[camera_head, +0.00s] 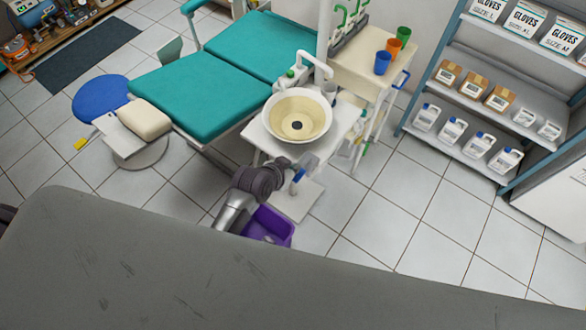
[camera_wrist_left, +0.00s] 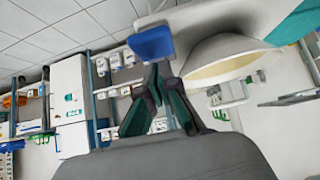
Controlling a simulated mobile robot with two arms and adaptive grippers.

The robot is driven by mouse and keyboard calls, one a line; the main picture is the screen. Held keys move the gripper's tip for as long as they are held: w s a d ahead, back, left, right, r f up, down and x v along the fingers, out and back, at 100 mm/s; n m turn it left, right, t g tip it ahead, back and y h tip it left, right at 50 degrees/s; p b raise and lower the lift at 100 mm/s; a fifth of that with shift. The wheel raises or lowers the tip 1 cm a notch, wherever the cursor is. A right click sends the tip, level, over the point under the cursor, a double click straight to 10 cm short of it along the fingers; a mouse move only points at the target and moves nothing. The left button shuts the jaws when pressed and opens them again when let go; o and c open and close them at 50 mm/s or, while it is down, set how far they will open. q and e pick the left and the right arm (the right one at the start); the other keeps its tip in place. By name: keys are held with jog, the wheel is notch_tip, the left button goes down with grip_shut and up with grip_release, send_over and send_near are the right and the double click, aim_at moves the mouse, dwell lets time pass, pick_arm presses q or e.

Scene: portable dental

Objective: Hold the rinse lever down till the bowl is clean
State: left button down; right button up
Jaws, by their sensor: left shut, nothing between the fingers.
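The rinse bowl (camera_head: 316,134) is white-rimmed, with a yellowish film inside and a dark drain at its centre. In the left wrist view, the bowl (camera_wrist_left: 225,50) shows from the side. The rinse lever is a blue paddle (camera_head: 298,175) at the front edge of the bowl's stand; it also shows in the left wrist view (camera_wrist_left: 152,43). My left gripper (camera_head: 303,163) is at the stand's front edge, close by the lever. Its fingers (camera_wrist_left: 158,76) are shut and empty, with tips near the paddle; I cannot tell whether they touch it. My right gripper is not in view.
A white spout (camera_head: 316,62) rises behind the bowl. A teal dental chair (camera_head: 192,95) is to the left. A cart with coloured cups (camera_head: 383,62) stands at the right rear. A purple bin (camera_head: 270,226) is on the floor below my arm. The floor to the right is clear.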

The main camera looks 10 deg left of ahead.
pick_arm(q)
jog(key=shift+f, duration=0.65)
